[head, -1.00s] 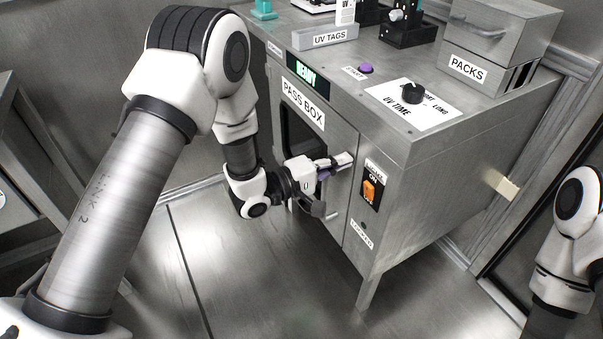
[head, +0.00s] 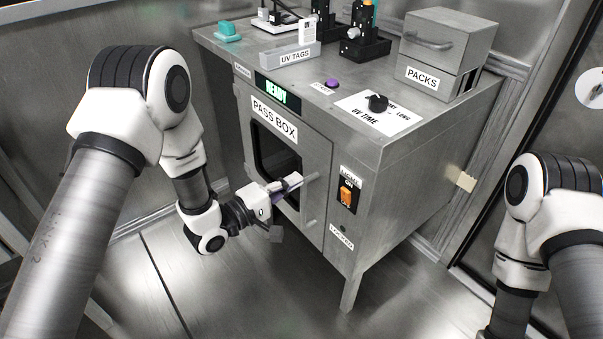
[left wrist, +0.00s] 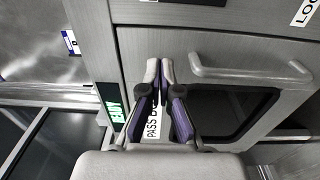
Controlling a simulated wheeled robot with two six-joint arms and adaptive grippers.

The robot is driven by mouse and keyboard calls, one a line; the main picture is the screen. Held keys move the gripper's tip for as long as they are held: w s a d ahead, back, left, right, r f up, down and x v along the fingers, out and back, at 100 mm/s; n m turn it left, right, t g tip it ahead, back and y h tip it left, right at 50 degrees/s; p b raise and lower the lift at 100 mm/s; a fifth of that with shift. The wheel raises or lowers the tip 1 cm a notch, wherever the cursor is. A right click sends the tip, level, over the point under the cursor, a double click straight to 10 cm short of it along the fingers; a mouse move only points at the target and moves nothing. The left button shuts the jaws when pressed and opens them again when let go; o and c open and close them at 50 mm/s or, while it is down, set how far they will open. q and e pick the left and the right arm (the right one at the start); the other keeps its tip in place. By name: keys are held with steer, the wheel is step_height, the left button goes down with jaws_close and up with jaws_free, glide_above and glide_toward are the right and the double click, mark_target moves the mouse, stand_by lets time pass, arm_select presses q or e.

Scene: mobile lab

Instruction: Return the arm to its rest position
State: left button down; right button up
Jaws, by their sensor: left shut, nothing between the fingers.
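My left arm comes in from the left in the head view, and its gripper (head: 294,182) is in front of the pass box door. The fingers are shut with nothing between them. In the left wrist view the closed fingertips (left wrist: 160,66) point at the door, beside the bar handle (left wrist: 250,70) and apart from it. The pass box (head: 395,165) is a grey metal cabinet; its door, with a dark window (head: 272,150), looks shut. My right arm (head: 535,215) shows at the right edge, bent downward; its gripper is out of the picture.
On the cabinet top are a UV TAGS holder (head: 291,56), a purple button (head: 332,84), a black UV TIME knob (head: 377,103) and a PACKS drawer unit (head: 448,45). An orange switch (head: 346,196) is on the front. Open floor (head: 240,290) lies below my left gripper.

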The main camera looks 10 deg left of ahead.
arm_select(q)
steer(key=v, duration=0.6)
steer(key=s+f+g+y, duration=0.3)
steer(key=s+f, duration=0.2)
steer(key=f, duration=0.4)
steer(key=s+f+g+y, duration=0.2)
steer(key=s+f, duration=0.3)
steer(key=f, duration=0.4)
steer(key=s+a+f+m+g+y, duration=0.3)
steer(key=s+a+f+m+g, duration=0.15)
steer(key=s, duration=0.45)
steer(key=s+a+f+m+g+y, duration=0.3)
steer(key=s+a+m+g+y, duration=0.15)
steer(key=s, duration=0.45)
step_height(320, 180, up, 23)
steer(key=p, duration=2.4)
steer(key=shift+h, duration=0.45)
steer(key=shift+r+m, duration=0.2)
steer(key=shift+m, duration=0.1)
